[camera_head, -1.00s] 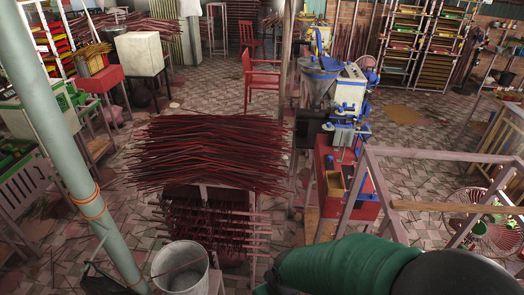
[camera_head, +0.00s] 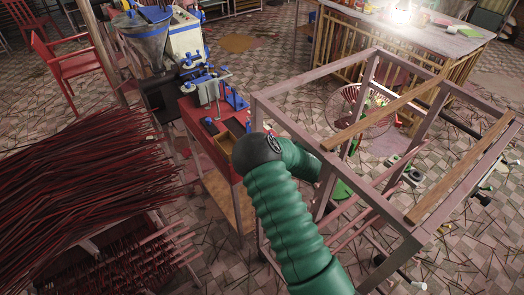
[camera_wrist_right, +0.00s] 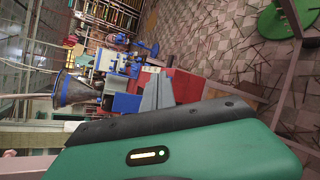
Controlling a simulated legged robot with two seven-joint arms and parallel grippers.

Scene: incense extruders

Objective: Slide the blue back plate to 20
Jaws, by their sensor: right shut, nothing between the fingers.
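The blue back plate (camera_head: 236,101) appears to be the small upright blue piece on the red-topped table (camera_head: 203,128) below the extruder. Its scale marks are too small to read. My right arm stands right of this table in the head view, and its gripper is hidden there behind the arm. In the right wrist view the right gripper (camera_wrist_right: 158,93) shows its grey fingers shut and empty, with the red table behind them. I cannot tell its distance from the plate, and no contact shows. My left gripper is not in view.
The extruder with its grey funnel (camera_head: 143,38) stands behind the table. A metal frame (camera_head: 290,118) with wooden bars stands close to my right arm. A rack of red incense sticks (camera_head: 90,190) fills the left. A fan (camera_head: 362,103) stands on the floor beyond the frame.

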